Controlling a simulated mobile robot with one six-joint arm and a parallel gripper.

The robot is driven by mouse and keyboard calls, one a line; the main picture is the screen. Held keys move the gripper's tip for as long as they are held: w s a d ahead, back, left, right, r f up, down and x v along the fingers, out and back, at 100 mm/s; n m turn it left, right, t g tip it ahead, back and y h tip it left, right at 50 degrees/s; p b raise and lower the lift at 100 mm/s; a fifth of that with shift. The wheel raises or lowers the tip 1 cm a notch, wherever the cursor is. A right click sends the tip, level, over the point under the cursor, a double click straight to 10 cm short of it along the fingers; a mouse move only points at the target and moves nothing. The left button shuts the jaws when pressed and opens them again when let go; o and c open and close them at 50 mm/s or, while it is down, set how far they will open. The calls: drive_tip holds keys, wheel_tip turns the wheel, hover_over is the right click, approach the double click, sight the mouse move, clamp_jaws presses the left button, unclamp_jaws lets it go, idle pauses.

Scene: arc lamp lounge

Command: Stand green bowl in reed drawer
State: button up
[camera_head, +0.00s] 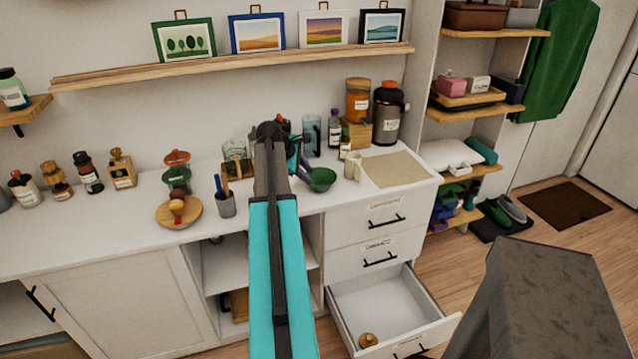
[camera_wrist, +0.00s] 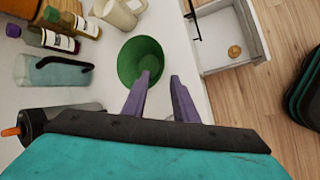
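The green bowl (camera_head: 321,179) stands on the white counter near its front edge, left of the beige mat. In the wrist view the green bowl (camera_wrist: 140,60) lies just beyond my fingertips, its open top showing. My gripper (camera_wrist: 162,82) is open, with one purple finger overlapping the bowl's near rim in the picture and the other to the right of it; I cannot tell whether they touch. In the head view my arm hides most of the gripper (camera_head: 303,170). The bottom drawer (camera_head: 375,296) is pulled open, with a small round wooden item (camera_head: 368,340) inside; its label is unreadable.
A cream mug (camera_head: 352,166) stands right of the bowl, with bottles (camera_head: 334,128) behind. The beige mat (camera_head: 395,169) is bare. Two drawers above the open one are shut. The open drawer (camera_wrist: 228,55) is mostly empty inside. A grey block-like shape (camera_head: 535,300) stands at lower right.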

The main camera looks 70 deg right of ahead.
sight(319, 186)
drive_tip(key=shift+p+x, duration=0.3)
drive_tip(key=shift+x, duration=1.95)
drive_tip(key=shift+p+x, duration=0.95)
drive_tip(key=shift+x, duration=1.65)
drive_tip(key=shift+s, duration=0.1)
drive_tip(key=shift+c, duration=0.4)
clamp_jaws()
